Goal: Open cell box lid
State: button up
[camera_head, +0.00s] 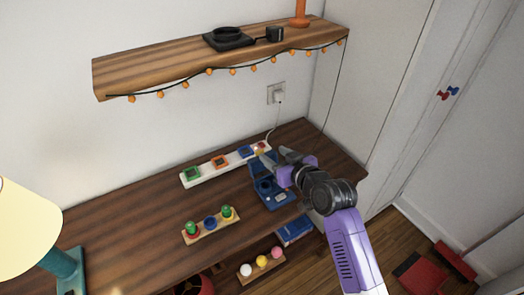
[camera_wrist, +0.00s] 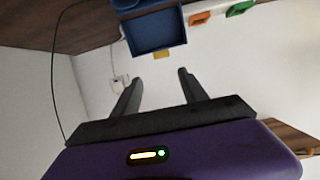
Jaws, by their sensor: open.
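The blue cell box (camera_head: 274,199) stands on the wooden desk, left of my gripper in the head view. Its blue lid (camera_head: 263,167) appears raised at the back of the box. In the wrist view the lid (camera_wrist: 155,32) shows as a shallow rimmed panel with a yellow tab (camera_wrist: 163,54) at its edge. My gripper (camera_head: 283,163) is beside the lid at its right. In the wrist view my gripper (camera_wrist: 160,75) has its fingers apart with nothing between them, and the tab is close beyond the fingertips. The arm partly hides the box's right side.
A white strip with coloured sockets (camera_head: 220,163) lies behind the box. A wooden block with green and blue pieces (camera_head: 210,225) is at the front left. A shelf with string lights (camera_head: 200,60) hangs above. A cable runs to the wall outlet (camera_head: 277,94).

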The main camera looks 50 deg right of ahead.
aim_at(260, 151)
jog(key=shift+n, duration=0.3)
jog(key=x, duration=0.5)
jog(key=f+x, duration=0.1)
jog(key=x, duration=0.1)
jog(key=shift+w+a+f+p, duration=0.2)
jog(key=shift+a+f+p, duration=0.1)
jog(key=shift+p, duration=0.1)
grip_shut()
dwell(0.9)
